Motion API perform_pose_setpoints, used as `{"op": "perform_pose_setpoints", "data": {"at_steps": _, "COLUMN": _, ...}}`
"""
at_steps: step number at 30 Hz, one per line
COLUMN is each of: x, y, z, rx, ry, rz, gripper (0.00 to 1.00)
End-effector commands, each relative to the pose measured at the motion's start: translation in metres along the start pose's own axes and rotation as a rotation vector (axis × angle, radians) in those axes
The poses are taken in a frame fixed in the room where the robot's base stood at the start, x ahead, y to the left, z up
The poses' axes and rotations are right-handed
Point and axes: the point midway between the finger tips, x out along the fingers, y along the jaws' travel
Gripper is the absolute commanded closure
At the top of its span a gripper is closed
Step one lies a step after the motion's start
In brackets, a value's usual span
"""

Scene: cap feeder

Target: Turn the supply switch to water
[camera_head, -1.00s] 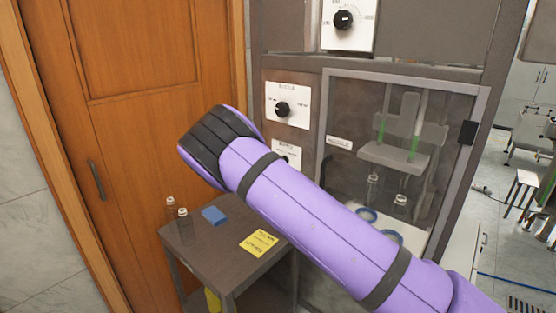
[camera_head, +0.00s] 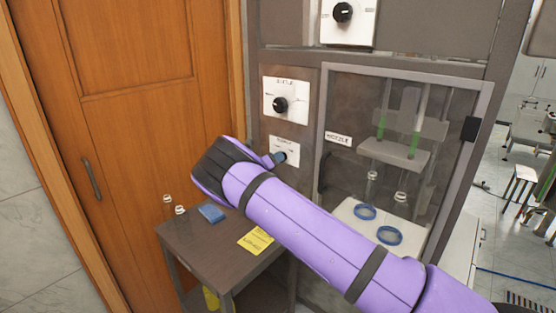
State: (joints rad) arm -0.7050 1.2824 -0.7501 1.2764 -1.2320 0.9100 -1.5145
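Two white dial plates sit one above the other on the grey cabinet front, left of the glass door. The lower, smaller plate (camera_head: 285,146) is partly behind my arm; its heading looks like "SUPPLY" but is blurred. Its knob is largely hidden, so its setting cannot be read. My purple arm reaches in from the lower right, with its dark wrist end left of this plate. A small blue-grey part of my gripper (camera_head: 276,158) shows at the knob. I cannot tell whether it touches or grips it, and the fingers are mostly hidden.
Another black-knob dial (camera_head: 280,104) sits just above, and one more (camera_head: 343,12) higher up. The glass door (camera_head: 345,100) covers a nozzle rack and blue-rimmed dishes. A small side table (camera_head: 190,243) holds two bottles, a blue block and a yellow note (camera_head: 255,240).

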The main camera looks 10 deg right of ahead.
Motion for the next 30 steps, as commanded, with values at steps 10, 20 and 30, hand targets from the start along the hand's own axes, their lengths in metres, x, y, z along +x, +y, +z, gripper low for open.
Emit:
{"op": "perform_pose_setpoints", "data": {"at_steps": 10, "x": 0.015, "y": 0.0001, "z": 0.0001, "rx": 0.001, "ry": 0.0, "rz": 0.0, "gripper": 0.61}}
{"op": "perform_pose_setpoints", "data": {"at_steps": 20, "x": 0.0147, "y": 0.0, "z": 0.0002, "rx": 0.001, "ry": 0.0, "rz": 0.0, "gripper": 1.0}}
{"op": "perform_pose_setpoints", "data": {"at_steps": 30, "x": 0.0146, "y": 0.0, "z": 0.0001, "rx": 0.028, "ry": 0.0, "rz": 0.001, "gripper": 1.0}}
